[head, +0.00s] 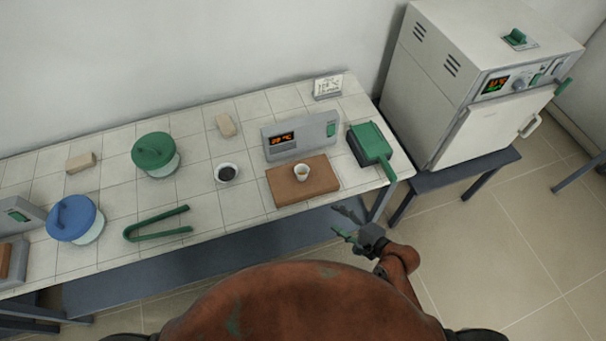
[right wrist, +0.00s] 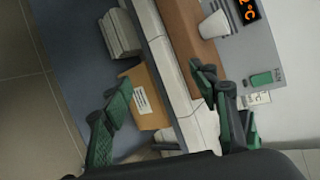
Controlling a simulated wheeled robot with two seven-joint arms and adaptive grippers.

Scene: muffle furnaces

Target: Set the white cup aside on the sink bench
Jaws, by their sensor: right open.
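The white cup (head: 302,172) stands upright on the brown plate (head: 325,186) in front of a grey unit with an orange display (head: 318,132), on the white tiled bench. In the right wrist view, the cup (right wrist: 213,25) shows at the top, on the brown plate (right wrist: 184,38). My right gripper (head: 346,226) is open and empty, off the bench's front edge, to the right of and nearer than the cup. Its spread green fingers (right wrist: 162,85) show in the right wrist view, apart from the cup. My left gripper is not in view. No sink is visible.
A small dark-filled bowl (head: 227,173), green tongs (head: 158,224), a green-lidded jar (head: 156,155) and a blue-lidded jar (head: 75,220) stand left of the cup. A green-handled tool (head: 372,145) lies to its right. A furnace (head: 470,80) stands farther right. Bare tiles lie between these things.

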